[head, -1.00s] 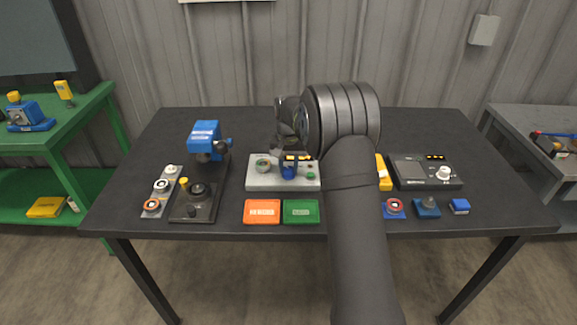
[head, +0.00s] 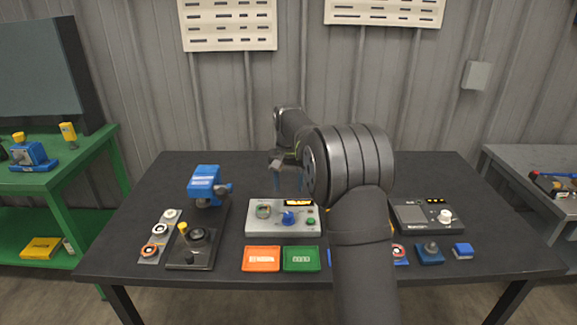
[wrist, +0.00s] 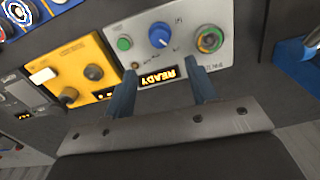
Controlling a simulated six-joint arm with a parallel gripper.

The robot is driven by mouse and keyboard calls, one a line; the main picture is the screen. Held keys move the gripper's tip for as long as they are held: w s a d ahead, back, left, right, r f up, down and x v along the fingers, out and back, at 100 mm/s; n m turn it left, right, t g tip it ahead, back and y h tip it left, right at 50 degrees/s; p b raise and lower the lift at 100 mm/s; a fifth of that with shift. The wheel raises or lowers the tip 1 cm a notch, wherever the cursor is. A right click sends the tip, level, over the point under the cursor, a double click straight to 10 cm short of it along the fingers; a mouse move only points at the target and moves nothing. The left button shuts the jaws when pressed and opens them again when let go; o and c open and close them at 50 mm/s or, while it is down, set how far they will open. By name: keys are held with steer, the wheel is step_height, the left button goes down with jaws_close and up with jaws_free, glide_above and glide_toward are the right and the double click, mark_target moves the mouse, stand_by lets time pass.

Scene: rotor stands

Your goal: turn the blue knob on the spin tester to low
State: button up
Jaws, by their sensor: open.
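The spin tester (head: 268,231) is a pale grey box near the middle of the table. Its blue knob (head: 288,218) sits in the middle of its top and shows in the wrist view (wrist: 160,35), where a pale mark shows on it. I cannot read its setting label. An amber display (wrist: 158,77) reads READY, upside down in the wrist view. My gripper (head: 287,182) is open and empty, above and behind the knob. In the wrist view its blue fingers (wrist: 163,80) stand apart, with the knob beyond the gap, untouched.
A green button (wrist: 124,43) and a green-ringed round fitting (wrist: 209,39) flank the knob. Orange (head: 262,259) and green (head: 301,259) trays lie in front. A blue-topped stand (head: 205,185) is left, a dark device (head: 424,215) right. My arm hides part of the table.

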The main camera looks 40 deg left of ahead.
step_height(320, 180, up, 7)
glide_above(288, 213)
steer(key=shift+d+f, duration=0.1)
steer(key=shift+f, duration=0.1)
stand_by(0.5)
step_height(288, 213, down, 17)
steer(key=shift+f, duration=0.2)
stand_by(0.4)
